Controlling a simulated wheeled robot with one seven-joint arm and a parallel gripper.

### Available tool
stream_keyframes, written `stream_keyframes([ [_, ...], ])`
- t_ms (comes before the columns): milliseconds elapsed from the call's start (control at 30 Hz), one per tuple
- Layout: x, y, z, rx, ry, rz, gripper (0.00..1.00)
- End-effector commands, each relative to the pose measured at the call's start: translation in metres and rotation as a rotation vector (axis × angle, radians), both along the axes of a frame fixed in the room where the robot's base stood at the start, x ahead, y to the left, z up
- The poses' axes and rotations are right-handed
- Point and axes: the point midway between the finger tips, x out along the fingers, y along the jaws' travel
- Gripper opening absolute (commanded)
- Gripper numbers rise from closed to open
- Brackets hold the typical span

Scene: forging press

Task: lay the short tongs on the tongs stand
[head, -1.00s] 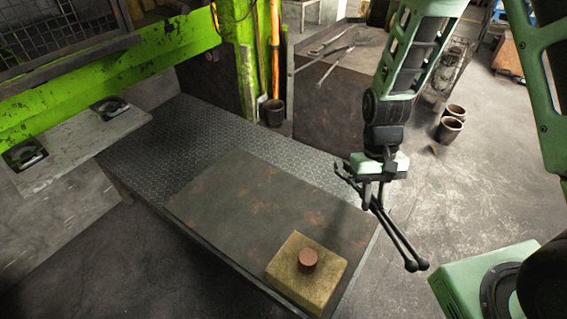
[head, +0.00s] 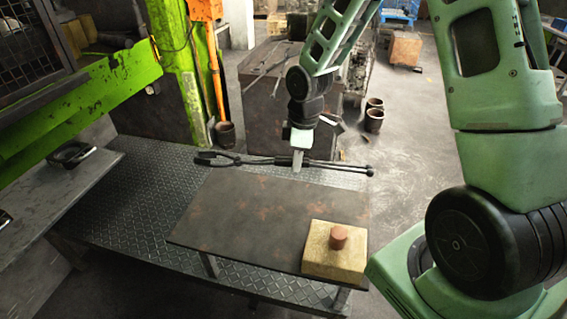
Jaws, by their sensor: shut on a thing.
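The short tongs (head: 335,165) are dark, with two long handles ending in small knobs at the right and open curved jaws at the left. They are held nearly level across the picture. My gripper (head: 298,160) is shut on them near their middle, pointing down. The tongs appear above the back part of the metal table; their exact height is unclear. A dark rusty box-shaped stand (head: 262,125), which looks like the tongs stand, is behind my gripper. Other long tongs (head: 268,68) lie on its top. My arm hides part of its right side.
A tread-plate table (head: 130,205) carries a rusty dark plate (head: 240,215). A yellowish block (head: 322,262) with a brown cylinder (head: 339,238) sits at the plate's front right. The green press frame (head: 100,85) is at left. Brown pots (head: 374,119) stand on the floor right of the stand.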

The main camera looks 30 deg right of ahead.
Motion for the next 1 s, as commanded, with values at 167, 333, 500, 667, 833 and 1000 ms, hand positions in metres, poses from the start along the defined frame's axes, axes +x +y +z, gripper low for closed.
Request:
stream_keyframes([
  [167, 0.002, 0.0, -0.003, 0.003, -0.002, 0.008, 0.0],
  [333, 0.001, 0.0, -0.014, 0.003, -0.001, 0.007, 0.0],
  [500, 0.001, 0.0, -0.029, 0.003, -0.001, 0.006, 0.0],
  [667, 0.001, 0.0, -0.043, 0.003, -0.001, 0.006, 0.0],
  [833, 0.001, 0.0, -0.058, 0.003, -0.001, 0.006, 0.0],
  [1000, 0.001, 0.0, -0.071, 0.003, 0.0, 0.006, 0.0],
])
